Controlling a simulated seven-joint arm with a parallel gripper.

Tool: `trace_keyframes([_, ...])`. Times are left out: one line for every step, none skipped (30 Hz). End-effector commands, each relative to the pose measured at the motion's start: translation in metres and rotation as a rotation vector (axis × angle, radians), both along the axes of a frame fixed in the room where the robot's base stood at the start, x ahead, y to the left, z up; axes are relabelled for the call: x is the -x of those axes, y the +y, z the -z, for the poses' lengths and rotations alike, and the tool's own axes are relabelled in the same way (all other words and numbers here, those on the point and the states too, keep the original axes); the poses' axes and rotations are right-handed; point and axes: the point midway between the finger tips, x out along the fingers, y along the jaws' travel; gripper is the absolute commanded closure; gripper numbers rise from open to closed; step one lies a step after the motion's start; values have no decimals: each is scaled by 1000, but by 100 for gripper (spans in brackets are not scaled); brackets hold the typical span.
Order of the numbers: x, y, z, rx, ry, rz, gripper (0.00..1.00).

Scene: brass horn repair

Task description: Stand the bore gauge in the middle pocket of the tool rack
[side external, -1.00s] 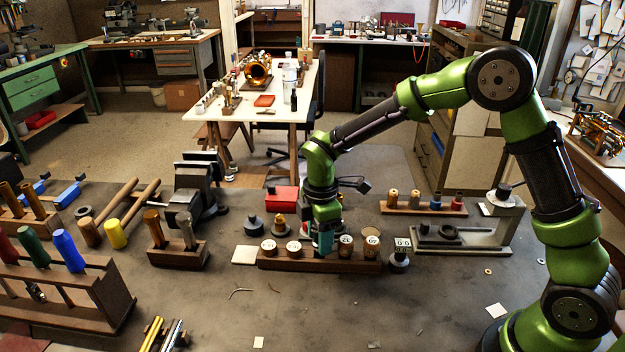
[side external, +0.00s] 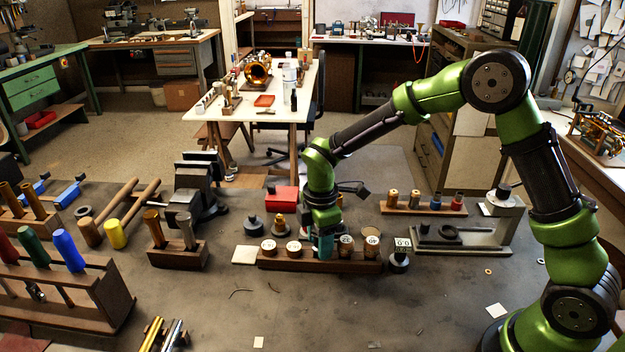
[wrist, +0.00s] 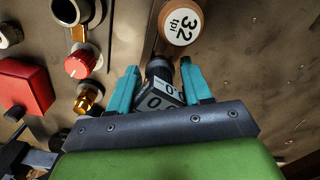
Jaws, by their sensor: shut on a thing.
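The bore gauge (wrist: 160,98) is a dark piece with white faces printed with digits. My gripper (wrist: 158,82) is shut on it, its teal fingers on either side. In the side external view my gripper (side external: 325,247) is low over the middle of the wooden tool rack (side external: 300,264), between two pairs of round-topped handles. I cannot see the gauge's lower end or tell whether it is inside the middle pocket.
The handle marked 32 (side external: 346,241) stands just right of my gripper; its top shows in the wrist view (wrist: 180,22). Left are two pale-topped handles (side external: 293,248). A gauge with a display (side external: 398,255) stands beyond the rack's right end. A red box (side external: 283,198) lies behind.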

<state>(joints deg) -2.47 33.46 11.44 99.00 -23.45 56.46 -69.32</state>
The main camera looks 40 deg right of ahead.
Motion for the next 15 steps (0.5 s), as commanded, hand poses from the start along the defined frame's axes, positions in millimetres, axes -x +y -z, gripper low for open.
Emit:
trace_keyframes([0, 0, 1, 0, 0, 0, 94])
trace_keyframes([0, 0, 2, 0, 0, 0, 94])
trace_keyframes([0, 0, 3, 0, 0, 0, 94])
trace_keyframes([0, 0, 4, 0, 0, 0, 94])
trace_keyframes([0, 0, 5, 0, 0, 0, 94])
trace_keyframes([0, 0, 6, 0, 0, 0, 94])
trace_keyframes([0, 0, 7, 0, 0, 0, 94])
trace_keyframes([0, 0, 7, 0, 0, 0, 94])
trace_keyframes([0, 0, 8, 0, 0, 0, 94])
trace_keyframes([0, 0, 9, 0, 0, 0, 94])
trace_keyframes([0, 0, 10, 0, 0, 0, 94])
trace_keyframes([0, 0, 11, 0, 0, 1, 94])
trace_keyframes([0, 0, 11, 0, 0, 1, 94])
trace_keyframes([0, 0, 12, 0, 0, 1, 94])
trace_keyframes([0, 0, 13, 0, 0, 1, 94])
